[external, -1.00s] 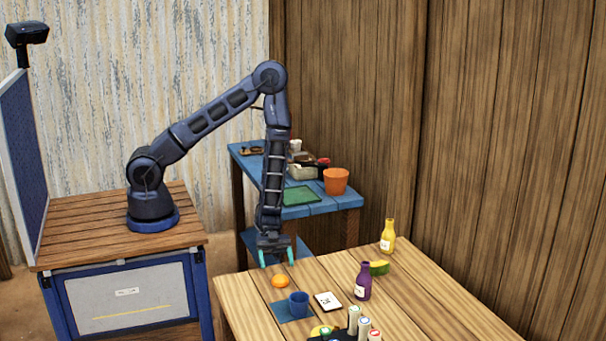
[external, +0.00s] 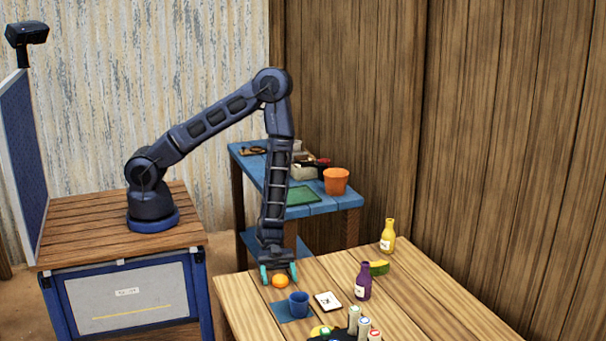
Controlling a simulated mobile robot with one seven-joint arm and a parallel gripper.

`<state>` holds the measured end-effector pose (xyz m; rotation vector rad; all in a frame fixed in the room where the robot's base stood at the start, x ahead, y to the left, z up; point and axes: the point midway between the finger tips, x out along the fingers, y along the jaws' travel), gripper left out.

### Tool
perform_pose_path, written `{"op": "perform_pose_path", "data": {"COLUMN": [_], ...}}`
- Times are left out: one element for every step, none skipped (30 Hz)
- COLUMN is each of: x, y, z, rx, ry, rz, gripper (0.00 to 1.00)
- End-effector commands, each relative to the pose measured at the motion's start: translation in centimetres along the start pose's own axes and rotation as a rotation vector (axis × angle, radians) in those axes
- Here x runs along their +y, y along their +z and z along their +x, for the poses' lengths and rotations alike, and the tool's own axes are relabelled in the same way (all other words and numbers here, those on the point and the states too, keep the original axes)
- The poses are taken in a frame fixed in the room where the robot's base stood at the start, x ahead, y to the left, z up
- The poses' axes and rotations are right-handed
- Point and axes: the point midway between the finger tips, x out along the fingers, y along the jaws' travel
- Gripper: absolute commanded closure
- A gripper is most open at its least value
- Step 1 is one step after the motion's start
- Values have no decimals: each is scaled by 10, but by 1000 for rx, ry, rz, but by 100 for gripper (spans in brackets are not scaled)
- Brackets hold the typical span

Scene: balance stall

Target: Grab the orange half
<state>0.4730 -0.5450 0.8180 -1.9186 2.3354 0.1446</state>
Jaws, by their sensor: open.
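The orange half (external: 280,281) is a small round orange piece on the wooden table near its back left edge. My gripper (external: 279,275) points straight down over it, with teal fingertips. The fingers are apart, one on the left and one on the right of the orange half in the picture. I cannot tell whether either finger touches it.
A blue cup (external: 299,304) stands on a blue mat (external: 283,309) just in front of the orange half. A white card (external: 328,301), a purple bottle (external: 363,282) and a yellow bottle (external: 388,236) are to the right. Several capped tubes (external: 364,328) stand at the front.

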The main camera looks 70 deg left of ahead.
Motion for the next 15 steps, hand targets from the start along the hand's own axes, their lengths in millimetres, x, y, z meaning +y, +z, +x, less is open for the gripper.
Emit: {"op": "perform_pose_path", "data": {"x": [0,0,0,0,0,0,0,0,0,0,0,0,0,0,0], "y": [0,0,0,0,0,0,0,0,0,0,0,0,0,0,0], "z": [0,0,0,0,0,0,0,0,0,0,0,0,0,0,0], "rx": [0,0,0,0,0,0,0,0,0,0,0,0,0,0,0], "ry": [0,0,0,0,0,0,0,0,0,0,0,0,0,0,0], "rz": [0,0,0,0,0,0,0,0,0,0,0,0,0,0,0], "gripper": [28,28,32,38,44,52,58,64,72,76,76,76,76,76,76]}}
